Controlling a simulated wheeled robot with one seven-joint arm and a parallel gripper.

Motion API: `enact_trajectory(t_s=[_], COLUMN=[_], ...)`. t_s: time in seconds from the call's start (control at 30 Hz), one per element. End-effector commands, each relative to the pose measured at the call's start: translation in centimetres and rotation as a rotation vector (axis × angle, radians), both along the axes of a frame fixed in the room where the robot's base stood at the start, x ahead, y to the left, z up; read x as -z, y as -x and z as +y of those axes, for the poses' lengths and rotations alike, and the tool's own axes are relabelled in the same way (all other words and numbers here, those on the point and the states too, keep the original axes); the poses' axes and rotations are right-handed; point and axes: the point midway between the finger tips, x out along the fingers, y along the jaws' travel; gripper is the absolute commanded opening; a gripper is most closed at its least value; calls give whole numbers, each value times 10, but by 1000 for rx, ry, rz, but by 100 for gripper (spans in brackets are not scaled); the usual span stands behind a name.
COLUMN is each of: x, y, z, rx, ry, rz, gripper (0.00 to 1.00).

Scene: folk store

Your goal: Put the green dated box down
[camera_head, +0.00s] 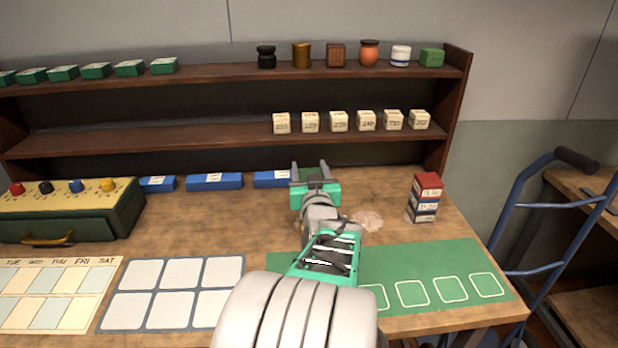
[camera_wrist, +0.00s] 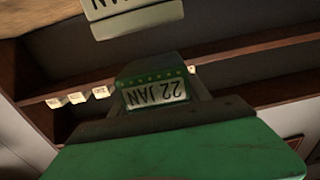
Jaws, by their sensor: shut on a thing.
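My gripper (camera_head: 309,170) is shut on the green dated box (camera_head: 313,174). In the head view the box shows only as a small patch of green between the dark fingers, in front of the shelves.
Blue blocks (camera_head: 214,182) lie along the table's back, one just left of my gripper. A red-white-blue stack (camera_head: 425,197) stands right. A green mat (camera_head: 450,266) with outlined squares lies in front.

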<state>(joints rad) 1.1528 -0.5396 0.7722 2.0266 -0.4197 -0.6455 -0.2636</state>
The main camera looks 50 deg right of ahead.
Motion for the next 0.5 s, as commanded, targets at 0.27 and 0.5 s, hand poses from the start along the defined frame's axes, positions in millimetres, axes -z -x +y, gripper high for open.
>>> enact_trajectory(t_s=[0.27, 0.5], x=[25, 29], y=[1, 0], z=[0, 0], rx=[0, 0], ry=[0, 0], rz=[-1, -1], gripper=[11, 11])
